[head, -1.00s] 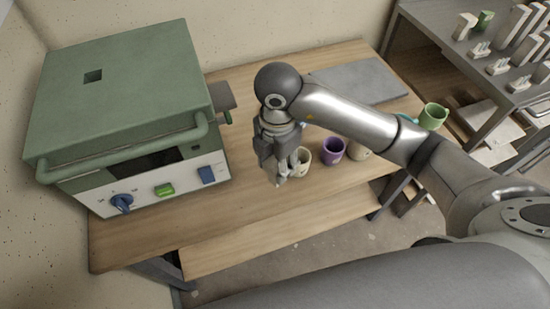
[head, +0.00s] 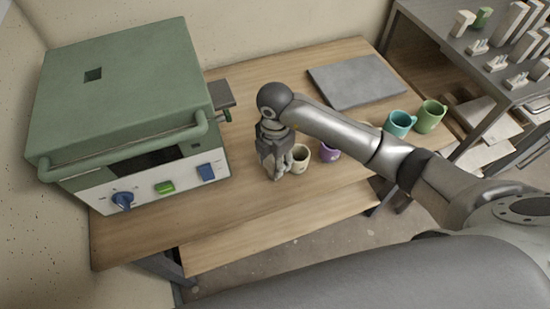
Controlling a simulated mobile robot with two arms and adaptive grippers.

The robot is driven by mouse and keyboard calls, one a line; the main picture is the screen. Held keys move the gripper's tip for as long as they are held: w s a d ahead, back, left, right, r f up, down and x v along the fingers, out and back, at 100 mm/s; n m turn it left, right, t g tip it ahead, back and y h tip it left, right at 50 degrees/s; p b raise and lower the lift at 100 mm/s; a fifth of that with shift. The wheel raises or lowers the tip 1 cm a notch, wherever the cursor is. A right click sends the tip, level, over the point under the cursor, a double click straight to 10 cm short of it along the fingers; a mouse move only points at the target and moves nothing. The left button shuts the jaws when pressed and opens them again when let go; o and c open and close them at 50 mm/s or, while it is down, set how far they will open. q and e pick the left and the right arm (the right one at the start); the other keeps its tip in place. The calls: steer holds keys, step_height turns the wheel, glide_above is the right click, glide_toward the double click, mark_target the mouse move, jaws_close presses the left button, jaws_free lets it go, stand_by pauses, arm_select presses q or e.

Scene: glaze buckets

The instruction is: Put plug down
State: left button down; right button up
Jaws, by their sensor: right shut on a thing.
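My right gripper (head: 276,172) points down, low over the wooden table (head: 240,195), just left of a cream mug (head: 299,158). Its fingers are shut on the plug, which is too small and too covered by the fingers to make out. I cannot tell whether the plug touches the tabletop. My left gripper is not in view.
A purple mug (head: 329,153), a teal mug (head: 399,123) and a green mug (head: 431,116) stand to the right. A grey slab (head: 357,81) lies at the back. The tabletop between kiln and gripper is clear. A shelf unit (head: 500,60) stands at far right.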

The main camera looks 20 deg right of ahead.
steer(key=shift+f, duration=0.15)
steer(key=o, duration=1.1)
steer(key=shift+c, duration=0.2)
step_height(320, 180, up, 12)
steer(key=shift+r+b, duration=0.2)
steer(key=shift+b, duration=0.15)
